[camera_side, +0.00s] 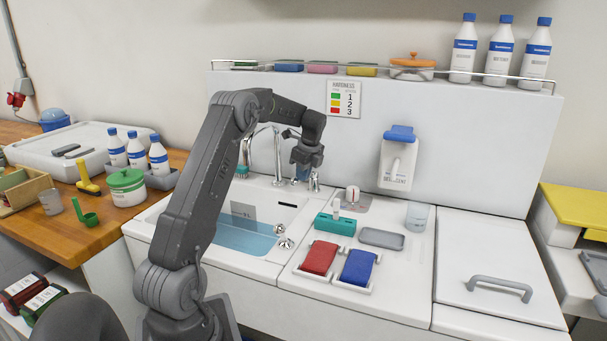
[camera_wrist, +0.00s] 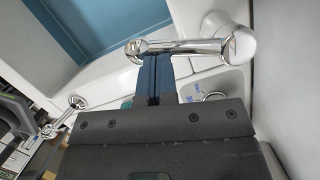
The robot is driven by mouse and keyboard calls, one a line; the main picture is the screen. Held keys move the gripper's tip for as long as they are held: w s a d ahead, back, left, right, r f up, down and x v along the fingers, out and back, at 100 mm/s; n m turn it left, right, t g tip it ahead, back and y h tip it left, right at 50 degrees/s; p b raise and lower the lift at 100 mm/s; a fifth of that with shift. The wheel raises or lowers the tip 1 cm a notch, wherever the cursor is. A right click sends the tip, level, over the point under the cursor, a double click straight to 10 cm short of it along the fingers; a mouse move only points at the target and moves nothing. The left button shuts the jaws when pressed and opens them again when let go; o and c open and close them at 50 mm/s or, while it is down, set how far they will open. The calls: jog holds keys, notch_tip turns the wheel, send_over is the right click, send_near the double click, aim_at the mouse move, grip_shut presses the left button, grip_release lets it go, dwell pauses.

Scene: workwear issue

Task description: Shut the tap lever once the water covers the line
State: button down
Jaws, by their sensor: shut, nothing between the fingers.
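The chrome tap (camera_side: 277,150) stands behind the sink, its spout arched over the basin. Its lever (camera_wrist: 185,46) lies across the wrist view, a chrome bar with a round end at the left and a thick post at the right. My gripper (camera_side: 303,176) is at the tap's right side; in the wrist view its blue fingers (camera_wrist: 154,62) are shut and empty, tips against or just under the lever. I cannot tell if they touch. Blue water (camera_side: 240,238) stands in the basin. A grey label (camera_side: 243,211) is on its wall; I cannot make out the line, or any stream.
On the counter right of the sink are a teal box (camera_side: 335,224), red brush block (camera_side: 320,257), blue brush block (camera_side: 359,267), grey tray (camera_side: 382,239) and clear beaker (camera_side: 417,216). A detergent dispenser (camera_side: 398,162) hangs on the backsplash. My arm crosses in front of the basin's left part.

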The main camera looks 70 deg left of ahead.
jog(key=d+v, duration=0.2)
jog(key=v, duration=1)
jog(key=shift+w+d, duration=0.35)
jog(key=shift+w, duration=0.1)
jog(key=shift+r, duration=0.1)
jog(key=s+d+r+n+t, duration=0.2)
jog(key=s+d+r+n, duration=0.1)
jog(key=d, duration=0.9)
jog(key=s+d+r+n+t, duration=0.2)
jog(key=s+d+r, duration=0.1)
jog(key=d, duration=0.8)
jog(key=s+d+f+n+t+h, duration=0.1)
jog(key=s+d+f+n, duration=0.2)
jog(key=s+d, duration=0.4)
jog(key=s+d+f+n+t+h, duration=0.1)
jog(key=s+d+f+n+t, duration=0.1)
jog(key=s+d, duration=0.5)
notch_tip(320, 180, down, 2)
jog(key=shift+s+f+n, duration=0.15)
jog(key=shift+s+n, duration=0.45)
jog(key=shift+n, duration=0.3)
